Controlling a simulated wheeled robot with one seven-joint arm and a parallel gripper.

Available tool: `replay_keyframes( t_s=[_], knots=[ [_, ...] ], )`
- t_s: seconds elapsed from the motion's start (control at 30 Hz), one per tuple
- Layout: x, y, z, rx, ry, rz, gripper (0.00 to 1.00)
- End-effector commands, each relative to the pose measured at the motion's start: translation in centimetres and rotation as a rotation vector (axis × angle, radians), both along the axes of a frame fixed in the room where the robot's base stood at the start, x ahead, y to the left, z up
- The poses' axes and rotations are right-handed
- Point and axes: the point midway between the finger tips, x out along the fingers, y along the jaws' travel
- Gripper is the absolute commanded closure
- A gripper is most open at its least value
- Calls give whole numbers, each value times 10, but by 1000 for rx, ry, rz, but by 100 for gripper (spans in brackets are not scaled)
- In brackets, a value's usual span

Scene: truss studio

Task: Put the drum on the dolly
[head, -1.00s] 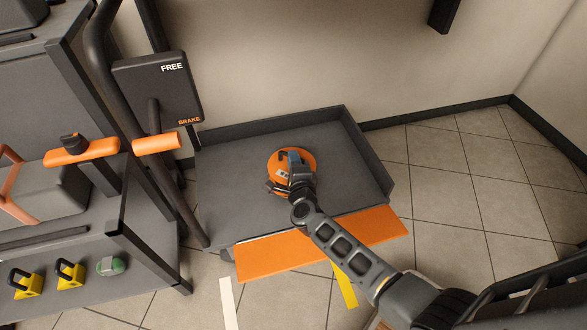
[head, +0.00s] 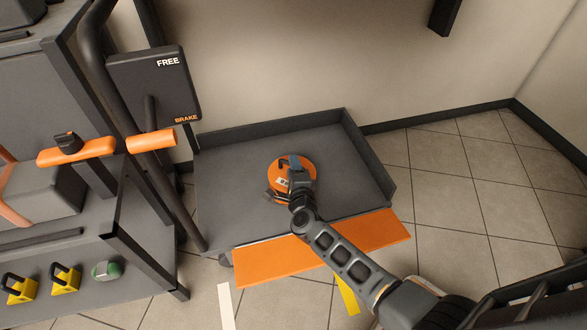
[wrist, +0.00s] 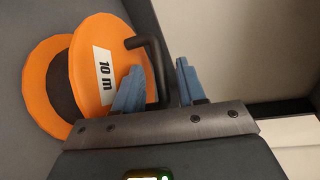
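The drum (head: 283,187) is an orange reel with a dark core, a black handle and a "10 m" label; it also shows in the wrist view (wrist: 82,72). It is over the middle of the dolly's grey deck (head: 230,200) and appears to rest there, though the contact underneath is hidden. My gripper (head: 295,172) is right at the drum. In the wrist view its blue fingers (wrist: 158,88) stand apart, with the handle between them. The handle lies close to the left finger, and a gap shows before the right one.
The dolly has low walls at the back and right and an orange flap (head: 320,247) in front. A lever with an orange grip (head: 152,141) points to BRAKE on its panel (head: 155,85). A shelf with yellow weights (head: 65,278) stands left. Tiled floor at right is clear.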

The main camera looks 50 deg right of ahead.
Motion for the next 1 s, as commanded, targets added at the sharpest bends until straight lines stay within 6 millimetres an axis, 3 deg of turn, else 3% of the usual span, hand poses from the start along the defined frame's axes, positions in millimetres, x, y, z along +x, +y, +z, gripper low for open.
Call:
replay_keyframes(
  t_s=[0.23,0.7,1.0],
  knots=[
    [-2,1,5,0,1,0,60],
    [-69,57,19,1,2,1,60],
    [-90,75,21,0,0,-1,60]
  ],
)
